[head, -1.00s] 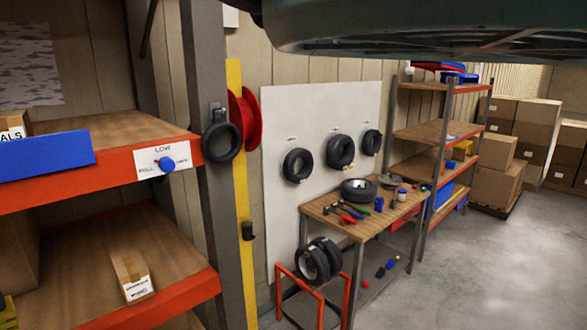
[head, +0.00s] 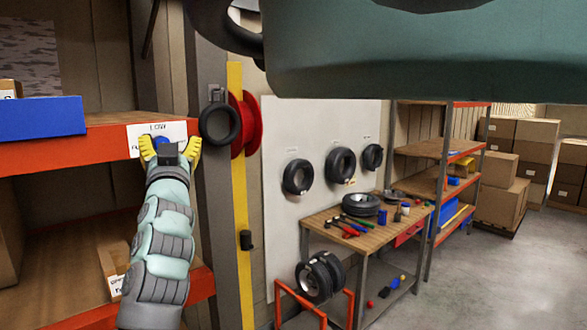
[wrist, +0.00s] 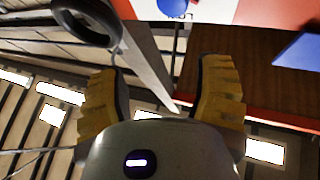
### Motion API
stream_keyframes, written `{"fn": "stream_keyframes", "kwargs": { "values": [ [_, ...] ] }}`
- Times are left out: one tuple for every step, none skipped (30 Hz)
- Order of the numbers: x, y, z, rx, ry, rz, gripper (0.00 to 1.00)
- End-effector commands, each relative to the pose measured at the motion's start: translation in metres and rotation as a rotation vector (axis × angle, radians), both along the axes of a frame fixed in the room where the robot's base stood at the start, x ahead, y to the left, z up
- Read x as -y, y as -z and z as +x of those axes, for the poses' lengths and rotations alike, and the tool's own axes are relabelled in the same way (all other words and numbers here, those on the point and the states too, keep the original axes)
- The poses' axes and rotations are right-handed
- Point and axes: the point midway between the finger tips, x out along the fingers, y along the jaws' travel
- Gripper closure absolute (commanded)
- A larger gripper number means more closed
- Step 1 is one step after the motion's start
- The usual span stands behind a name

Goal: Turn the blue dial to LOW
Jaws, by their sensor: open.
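The blue dial (head: 160,142) sits on a white label plate (head: 176,131) on the orange shelf edge. LOW is printed at the top of the plate; its lower part is mostly hidden by my gripper. My gripper (head: 171,149) is open, with its yellow fingers apart in front of the plate. The wrist view shows the dial (wrist: 172,6) at the top edge, beyond the spread fingers (wrist: 160,78) and not held. Its pointer direction cannot be told.
A blue bin (head: 40,118) stands on the shelf left of the dial. A grey post (head: 190,60) with a hanging tire (head: 219,138) stands just right. A carton (head: 112,268) lies on the lower shelf. A workbench (head: 325,222) is farther right.

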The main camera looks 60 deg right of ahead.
Motion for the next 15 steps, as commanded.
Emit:
{"fn": "stream_keyframes", "kwargs": {
  "values": [
    [0.010,-0.002,-0.010,-0.040,-0.007,-0.028,0.34],
    [0.012,-0.004,-0.012,-0.070,-0.019,-0.043,0.34],
    [0.013,-0.006,-0.016,-0.115,-0.039,-0.065,0.34],
    [0.013,-0.009,-0.018,-0.148,-0.054,-0.085,0.34],
    [0.013,-0.009,-0.022,-0.187,-0.068,-0.106,0.34],
    [0.012,-0.010,-0.026,-0.238,-0.086,-0.135,0.34],
    [0.011,-0.011,-0.030,-0.276,-0.097,-0.161,0.34],
    [0.009,-0.011,-0.034,-0.316,-0.109,-0.187,0.34],
    [0.007,-0.009,-0.040,-0.372,-0.125,-0.217,0.34],
    [0.005,-0.007,-0.043,-0.414,-0.136,-0.241,0.34],
    [0.002,-0.007,-0.047,-0.452,-0.145,-0.265,0.34],
    [-0.001,-0.004,-0.053,-0.503,-0.156,-0.295,0.34],
    [-0.003,-0.001,-0.056,-0.541,-0.165,-0.313,0.34],
    [-0.004,0.001,-0.060,-0.571,-0.169,-0.330,0.34],
    [-0.007,0.004,-0.063,-0.612,-0.177,-0.351,0.34]
  ]
}}
